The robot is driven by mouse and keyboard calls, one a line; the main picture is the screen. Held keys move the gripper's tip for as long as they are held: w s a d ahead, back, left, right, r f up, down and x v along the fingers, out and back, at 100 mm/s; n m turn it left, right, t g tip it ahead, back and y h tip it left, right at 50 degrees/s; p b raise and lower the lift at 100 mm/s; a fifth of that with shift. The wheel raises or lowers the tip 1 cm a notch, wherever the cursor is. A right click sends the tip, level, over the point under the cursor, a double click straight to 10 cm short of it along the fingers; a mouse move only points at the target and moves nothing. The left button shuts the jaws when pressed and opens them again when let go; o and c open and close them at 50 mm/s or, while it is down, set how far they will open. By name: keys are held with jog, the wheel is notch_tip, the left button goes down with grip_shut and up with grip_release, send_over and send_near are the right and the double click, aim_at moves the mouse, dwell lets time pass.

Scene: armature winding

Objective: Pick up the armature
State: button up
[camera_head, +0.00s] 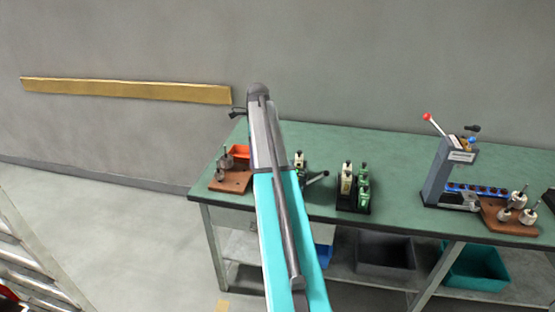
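Metal pieces with thin upright shafts, which look like armatures, stand on two brown blocks. At the table's left end, one such piece (225,161) stands on the left block (231,184); another part is close by. Several more (519,199) stand on the right block (496,219) near the table's right end. I cannot tell which one the task means. My arm rises through the middle of the view and crosses in front of the table's left part.
The green-topped table (410,160) stands along the wall. It bears an orange bin (239,152), a black holder with green and cream parts (353,190), and a grey device with a red-knobbed lever (448,165). Bins (477,268) sit on the lower shelf.

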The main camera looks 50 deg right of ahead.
jog(key=s+d+r+m, duration=0.4)
jog(key=d+r+m, duration=0.1)
jog(key=d+r, duration=0.5)
jog(key=shift+s+d+r+m, duration=0.2)
jog(key=shift+d+r+m, duration=0.15)
jog(key=shift+r, duration=0.35)
jog(key=shift+w+a+f+p, duration=0.1)
jog(key=shift+w+f+p, duration=0.15)
jog(key=shift+f, duration=1.2)
jog(key=shift+w+a+f+p, duration=0.15)
jog(key=shift+f+p, duration=0.25)
jog(key=shift+f, duration=1)
jog(key=shift+w+f+p, duration=0.25)
jog(key=shift+f+p, duration=0.05)
jog(key=shift+f, duration=1.15)
jog(key=shift+f+p, duration=0.5)
jog(key=shift+f, duration=0.25)
jog(key=shift+w+a+f+p, duration=0.15)
jog(key=shift+f+p, duration=0.45)
jog(key=shift+f, duration=1.2)
jog(key=shift+c, duration=0.2)
jog(key=c, duration=1.4)
